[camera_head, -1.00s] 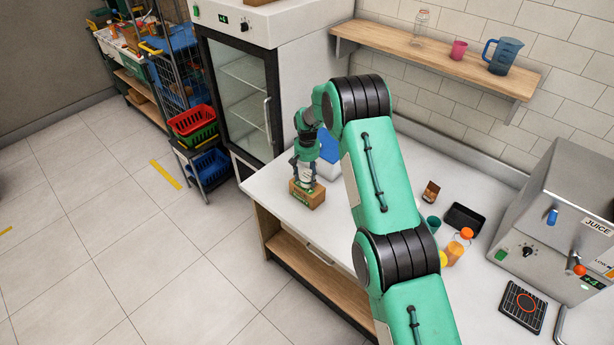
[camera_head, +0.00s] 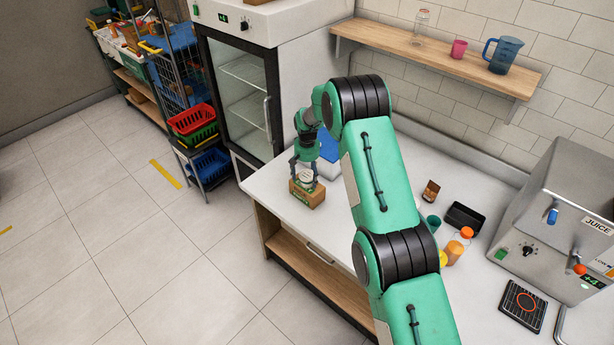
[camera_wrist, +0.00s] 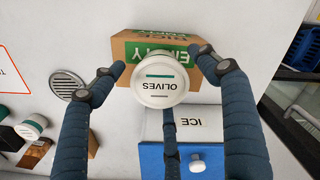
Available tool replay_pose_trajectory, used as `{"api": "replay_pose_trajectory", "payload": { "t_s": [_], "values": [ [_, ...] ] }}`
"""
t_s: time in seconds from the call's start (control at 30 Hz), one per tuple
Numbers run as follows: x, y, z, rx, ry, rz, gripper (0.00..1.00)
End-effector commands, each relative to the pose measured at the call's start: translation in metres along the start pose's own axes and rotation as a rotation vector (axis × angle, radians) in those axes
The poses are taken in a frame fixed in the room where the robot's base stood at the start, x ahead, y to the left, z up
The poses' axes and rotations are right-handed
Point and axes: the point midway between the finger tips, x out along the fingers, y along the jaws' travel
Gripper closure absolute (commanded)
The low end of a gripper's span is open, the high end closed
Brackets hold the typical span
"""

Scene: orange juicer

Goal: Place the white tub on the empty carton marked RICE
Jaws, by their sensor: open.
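The white tub (camera_wrist: 159,78), with OLIVES on its lid, shows in the wrist view over the brown carton (camera_wrist: 135,45). The carton has a green EMPTY label and part of another word, seen upside down. In the head view the tub (camera_head: 306,176) sits upright on top of the carton (camera_head: 308,196), near the counter's left end. My gripper (camera_head: 304,172) is open around the tub, one finger on each side. In the wrist view its fingertips (camera_wrist: 165,72) stand apart from the tub's sides. The tub's underside is hidden.
A blue box marked ICE (camera_wrist: 150,160) stands close beside the carton, behind it in the head view. The fridge (camera_head: 240,90) is at the left. Cups, a black tray (camera_head: 464,217) and the juicer (camera_head: 565,225) are farther right. The counter front is clear.

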Motion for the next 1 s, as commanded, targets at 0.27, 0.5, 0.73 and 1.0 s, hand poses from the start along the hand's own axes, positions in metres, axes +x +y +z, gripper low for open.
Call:
{"api": "replay_pose_trajectory", "payload": {
  "t_s": [0.27,0.5,0.73,1.0],
  "values": [
    [-0.014,0.000,0.000,0.000,0.001,0.000,0.26],
    [-0.044,0.000,-0.001,0.000,0.002,0.000,0.26],
    [-0.080,0.000,-0.001,0.000,0.002,0.000,0.26],
    [-0.112,0.000,-0.001,0.000,0.001,0.000,0.26]
  ]
}}
